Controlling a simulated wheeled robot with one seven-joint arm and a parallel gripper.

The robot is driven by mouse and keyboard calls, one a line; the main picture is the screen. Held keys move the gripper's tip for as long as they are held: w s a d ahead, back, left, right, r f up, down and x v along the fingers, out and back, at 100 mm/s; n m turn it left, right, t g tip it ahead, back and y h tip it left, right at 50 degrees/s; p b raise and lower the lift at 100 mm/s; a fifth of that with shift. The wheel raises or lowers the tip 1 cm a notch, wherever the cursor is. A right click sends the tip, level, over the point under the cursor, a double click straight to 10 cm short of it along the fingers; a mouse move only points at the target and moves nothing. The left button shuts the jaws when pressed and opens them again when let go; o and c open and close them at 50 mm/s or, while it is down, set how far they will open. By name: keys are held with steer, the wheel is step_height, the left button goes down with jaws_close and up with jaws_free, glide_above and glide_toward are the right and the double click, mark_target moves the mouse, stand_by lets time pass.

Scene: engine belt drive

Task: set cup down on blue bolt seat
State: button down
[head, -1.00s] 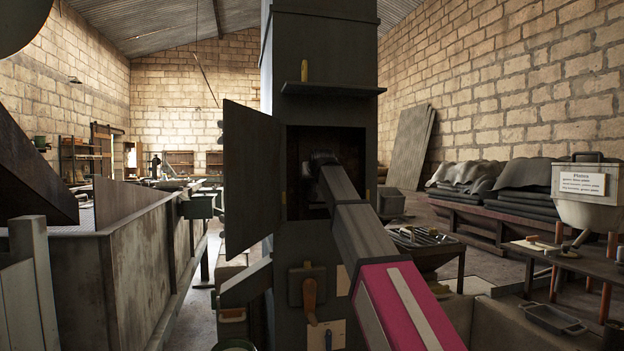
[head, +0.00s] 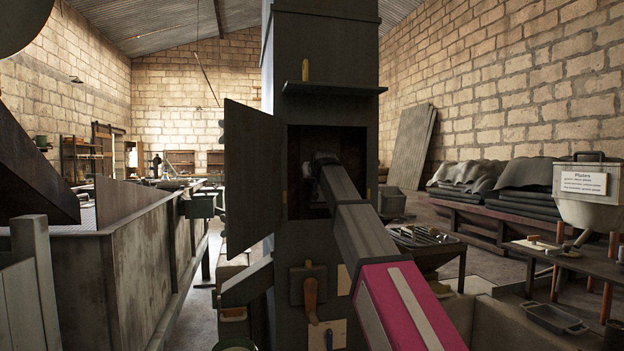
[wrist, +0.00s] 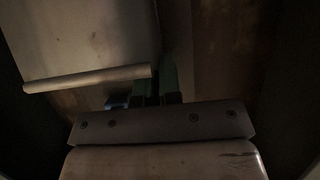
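My arm reaches through the open hatch of the tall grey column in the head view, and its end is in the dark opening (head: 298,160). In the dim wrist view my gripper (wrist: 158,92) points away past its grey mount. Dark green shapes stand at its fingers, with a narrow dark gap between them. I cannot tell whether they are fingers or a held cup. A small blue patch (wrist: 116,102) shows just left of them, partly hidden by the mount; it may be the blue bolt seat. No cup is clearly recognisable.
A broad pale surface (wrist: 75,40) with a rounded bar (wrist: 87,80) along its lower edge fills the wrist view's upper left. Dark walls close in on both sides. In the head view the hatch door (head: 252,178) hangs open at left, and a crank handle (head: 311,299) is below.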

steer(key=shift+f, duration=0.4)
stand_by(0.3)
steer(key=c, duration=1.2)
jaws_free()
steer(key=v, duration=1.1)
steer(key=s+d+f+g+h, duration=0.15)
steer(key=d+f, duration=0.25)
steer(key=f, duration=0.9)
steer(key=s+d+f+m+g, duration=0.1)
steer(key=d+f+g, duration=0.15)
steer(key=f, duration=1.15)
steer(key=s+d+f+g+h, duration=0.15)
steer(key=d+f, duration=0.25)
steer(key=f, duration=0.9)
steer(key=s+d+f+g, duration=0.2)
steer(key=s+d+f, duration=0.1)
steer(key=s+f, duration=0.4)
steer(key=s+d+f+m+g, duration=0.1)
steer(key=s+d+f+g, duration=0.2)
steer(key=s+f, duration=0.5)
steer(key=s+d+f+m+g, duration=0.1)
steer(key=s+d+f, duration=0.4)
steer(key=f, duration=1.1)
steer(key=shift+s+f+g+h, duration=0.1)
steer(key=shift+s+g+h, duration=0.5)
steer(key=shift+s, duration=0.9)
